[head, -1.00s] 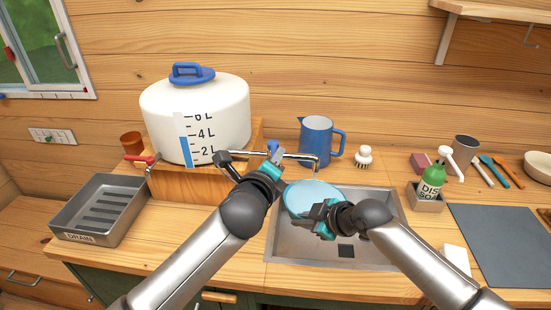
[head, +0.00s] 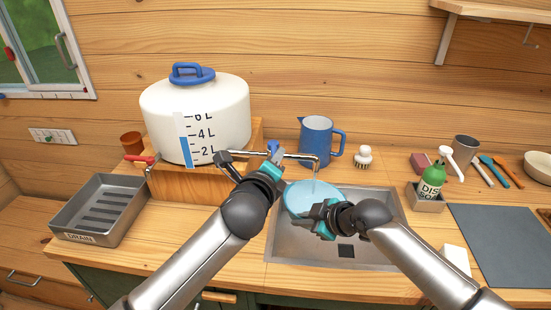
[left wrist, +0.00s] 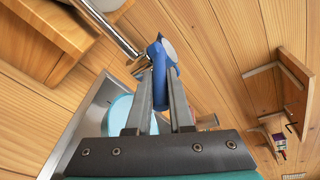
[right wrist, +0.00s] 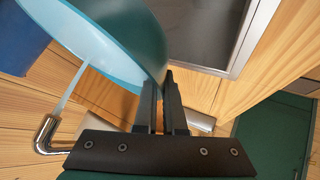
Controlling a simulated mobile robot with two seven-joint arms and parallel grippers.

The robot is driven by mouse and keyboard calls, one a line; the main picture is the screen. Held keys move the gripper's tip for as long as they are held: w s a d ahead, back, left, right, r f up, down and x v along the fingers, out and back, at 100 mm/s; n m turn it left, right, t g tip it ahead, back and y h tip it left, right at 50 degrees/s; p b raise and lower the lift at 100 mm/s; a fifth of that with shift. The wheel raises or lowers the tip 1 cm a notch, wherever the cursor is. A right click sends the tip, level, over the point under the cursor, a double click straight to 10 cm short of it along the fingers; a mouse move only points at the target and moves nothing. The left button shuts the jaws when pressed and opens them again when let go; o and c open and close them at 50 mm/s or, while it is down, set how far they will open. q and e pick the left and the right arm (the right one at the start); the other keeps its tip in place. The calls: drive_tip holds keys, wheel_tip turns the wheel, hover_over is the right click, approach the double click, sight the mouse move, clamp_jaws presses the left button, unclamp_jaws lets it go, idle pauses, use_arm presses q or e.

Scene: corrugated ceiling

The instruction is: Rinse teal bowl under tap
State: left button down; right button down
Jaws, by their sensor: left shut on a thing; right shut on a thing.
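The teal bowl (head: 312,197) is over the sink (head: 291,240), beneath the spout of the tap (head: 300,156). My right gripper (head: 315,212) is shut on the bowl's rim; the right wrist view shows the bowl (right wrist: 148,42) tilted in that picture. A thin stream of water (right wrist: 75,82) runs from the spout into the bowl. My left gripper (head: 275,162) is shut on the blue tap handle (left wrist: 160,72), which is partly hidden in the head view.
A white water tank (head: 200,115) stands on a wooden block behind my left arm. A blue jug (head: 316,142) and brush (head: 363,157) are behind the sink. A green soap bottle (head: 433,180) stands right, a metal drain tray (head: 100,208) left.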

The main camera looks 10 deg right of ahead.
use_arm(q)
drive_tip(key=shift+d+n+y, duration=0.3)
drive_tip(key=shift+n+y, duration=0.2)
drive_tip(key=shift+y, duration=0.3)
drive_tip(key=shift+t, duration=0.3)
drive_tip(key=c, duration=0.8)
unclamp_jaws()
drive_tip(key=shift+s+a, duration=0.1)
drive_tip(key=shift+s, duration=0.05)
drive_tip(key=v, duration=1.1)
drive_tip(key=shift+s, duration=0.35)
drive_tip(key=shift+a+r, duration=0.1)
